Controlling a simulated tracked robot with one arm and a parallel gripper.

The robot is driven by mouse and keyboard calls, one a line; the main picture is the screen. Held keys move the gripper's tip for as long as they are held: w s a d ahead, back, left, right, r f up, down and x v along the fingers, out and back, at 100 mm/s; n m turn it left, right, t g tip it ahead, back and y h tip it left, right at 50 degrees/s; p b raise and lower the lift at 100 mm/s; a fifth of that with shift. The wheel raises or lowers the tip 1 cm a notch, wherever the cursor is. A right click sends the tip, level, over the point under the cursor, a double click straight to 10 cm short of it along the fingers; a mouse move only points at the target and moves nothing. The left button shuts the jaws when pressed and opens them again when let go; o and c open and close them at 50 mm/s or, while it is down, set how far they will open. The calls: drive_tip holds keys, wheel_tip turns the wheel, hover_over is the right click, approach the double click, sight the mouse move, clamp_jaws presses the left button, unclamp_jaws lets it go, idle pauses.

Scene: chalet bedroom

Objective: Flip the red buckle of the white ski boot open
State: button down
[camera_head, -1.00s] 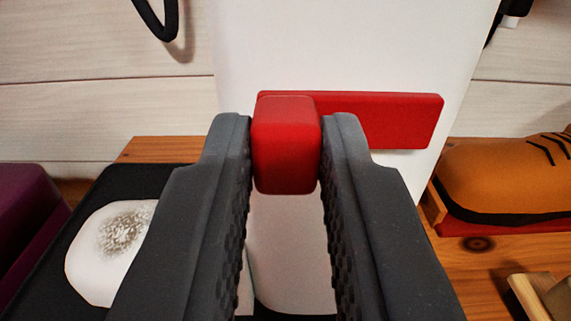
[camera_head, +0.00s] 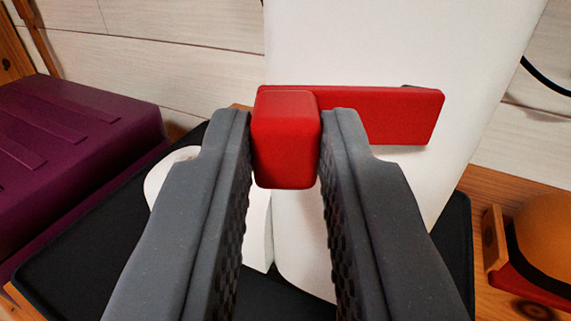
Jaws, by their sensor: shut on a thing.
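The white ski boot (camera_head: 400,60) stands upright behind my gripper, on a black mat or tray. Its red buckle (camera_head: 380,115) runs as a bar across the boot's face to the right, with a block-shaped end (camera_head: 285,140) at the left that sticks out toward me. My gripper (camera_head: 286,145) is shut on this block end, one dark grey finger on each side. The fingers hide the lower part of the boot and part of the mat.
A purple ridged object (camera_head: 75,140) stands at the left. The black tray (camera_head: 90,255) lies under the boot. An orange and black item (camera_head: 545,240) sits at the right on the wooden surface (camera_head: 485,190). A pale plank wall (camera_head: 190,55) is behind.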

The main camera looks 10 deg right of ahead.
sight(315, 157)
drive_tip(key=n+y+p, duration=0.1)
drive_tip(key=s+d+y+p, duration=0.1)
drive_tip(key=y, duration=0.1)
drive_tip(key=shift+r+n, duration=0.2)
drive_tip(key=shift+n, duration=0.2)
drive_tip(key=p, duration=0.1)
drive_tip(key=n+y+p, duration=0.1)
drive_tip(key=y+p, duration=0.1)
drive_tip(key=p, duration=0.1)
drive_tip(key=shift+s+d+r+n, duration=0.1)
drive_tip(key=shift+s+d+n, duration=0.15)
drive_tip(key=shift+s+n, duration=0.05)
drive_tip(key=n+y+p, duration=0.1)
drive_tip(key=p, duration=0.2)
drive_tip(key=d+n+g+y+p, duration=0.1)
drive_tip(key=y+p, duration=0.1)
drive_tip(key=s+n+y+p, duration=0.1)
drive_tip(key=y+p, duration=0.1)
drive_tip(key=p, duration=0.1)
drive_tip(key=shift+d+p, duration=0.2)
drive_tip(key=shift+p, duration=0.1)
drive_tip(key=shift+f+n+g+y, duration=0.2)
drive_tip(key=shift+n+g+y, duration=0.1)
drive_tip(key=shift+g+y, duration=0.1)
drive_tip(key=c, duration=1.3)
unclamp_jaws()
